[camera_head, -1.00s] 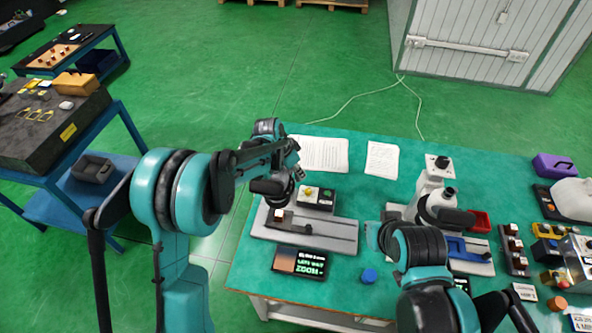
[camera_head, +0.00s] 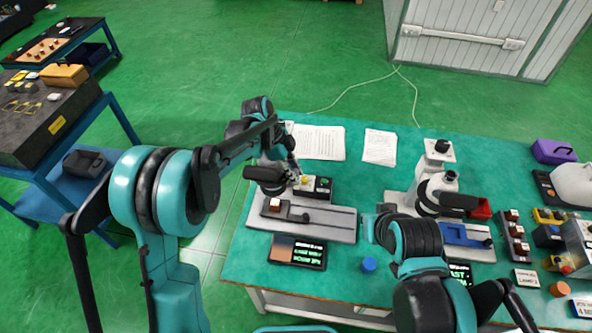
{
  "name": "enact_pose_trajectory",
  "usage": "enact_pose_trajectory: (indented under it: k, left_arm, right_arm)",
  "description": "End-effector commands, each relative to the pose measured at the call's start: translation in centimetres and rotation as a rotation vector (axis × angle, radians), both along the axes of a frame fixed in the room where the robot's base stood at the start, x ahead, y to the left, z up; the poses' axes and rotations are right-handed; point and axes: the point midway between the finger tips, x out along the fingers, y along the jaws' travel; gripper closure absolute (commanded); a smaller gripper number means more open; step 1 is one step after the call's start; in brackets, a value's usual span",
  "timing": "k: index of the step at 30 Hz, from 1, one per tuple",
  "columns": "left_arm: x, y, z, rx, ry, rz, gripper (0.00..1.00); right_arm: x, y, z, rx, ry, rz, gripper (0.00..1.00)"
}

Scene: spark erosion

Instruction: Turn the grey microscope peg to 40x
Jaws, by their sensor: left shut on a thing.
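Two paper sheets (camera_head: 380,147) lie at the back. Clutter fills the right end.

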Motion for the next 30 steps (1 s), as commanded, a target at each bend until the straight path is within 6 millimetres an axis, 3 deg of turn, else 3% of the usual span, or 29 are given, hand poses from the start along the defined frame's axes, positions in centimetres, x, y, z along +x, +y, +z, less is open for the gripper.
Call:
enact_pose_trajectory:
  k: [23, 24, 30]
  left_arm:
    - [-0.69, 0.41, 0.00, 0.002, -0.001, -0.100, 1.00]
    - [-0.68, 0.42, 0.00, 0.002, -0.001, -0.100, 0.72]
    - [-0.69, 0.39, -0.01, 0.002, -0.001, -0.100, 0.71]
  right_arm:
    - [0.00, 0.00, -0.32, 0.000, 0.000, 0.000, 1.00]
    - [0.00, 0.00, -0.32, 0.000, 0.000, 0.000, 1.00]
    - [0.00, 0.00, -0.33, 0.000, 0.000, 0.000, 1.00]
